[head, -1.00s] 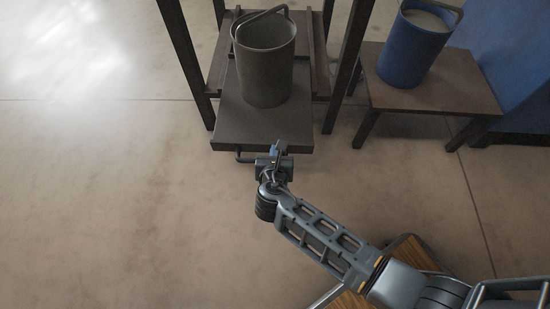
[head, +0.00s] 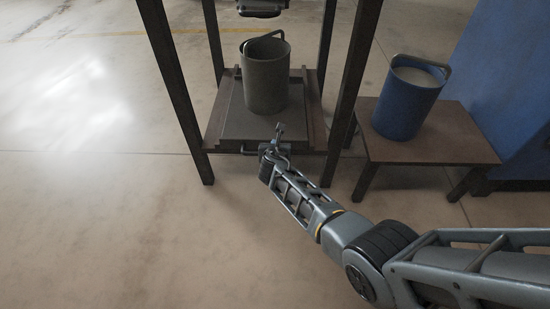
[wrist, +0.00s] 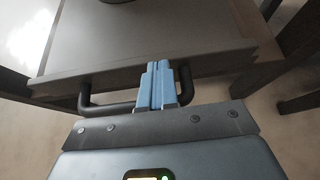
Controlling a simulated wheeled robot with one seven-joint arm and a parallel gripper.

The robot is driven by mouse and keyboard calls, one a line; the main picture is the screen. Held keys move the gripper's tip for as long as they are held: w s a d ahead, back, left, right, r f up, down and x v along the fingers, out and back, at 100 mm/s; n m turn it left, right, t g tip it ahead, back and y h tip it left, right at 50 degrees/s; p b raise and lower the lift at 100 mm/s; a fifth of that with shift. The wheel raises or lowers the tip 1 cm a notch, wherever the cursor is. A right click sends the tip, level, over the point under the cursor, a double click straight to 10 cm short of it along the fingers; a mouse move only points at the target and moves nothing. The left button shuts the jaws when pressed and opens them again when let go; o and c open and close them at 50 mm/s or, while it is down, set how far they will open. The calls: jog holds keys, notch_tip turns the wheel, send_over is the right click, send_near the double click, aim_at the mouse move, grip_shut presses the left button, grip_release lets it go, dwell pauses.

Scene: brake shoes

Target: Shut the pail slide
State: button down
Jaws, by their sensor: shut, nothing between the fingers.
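The pail slide (head: 243,124) is a dark flat tray between the legs of a dark frame, its front edge now close to the front legs. A grey pail (head: 265,82) with a raised handle stands upright on it. The slide's dark bar handle (wrist: 90,102) runs along its front and also shows in the head view (head: 248,152). My gripper (head: 279,130) is at the front edge, at the handle. In the wrist view its blue fingers (wrist: 158,82) are shut together, against or very near the slide's front; exact contact is unclear. They cover part of the handle.
A blue pail (head: 407,98) stands on a low brown table (head: 440,140) to the right. Frame legs (head: 178,95) rise on both sides of the slide. A dark fixture (head: 262,8) hangs above. The floor at front left is clear.

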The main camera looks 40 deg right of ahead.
jog(key=shift+w+d+r, duration=0.1)
jog(key=shift+w+d, duration=0.55)
jog(key=shift+w, duration=0.25)
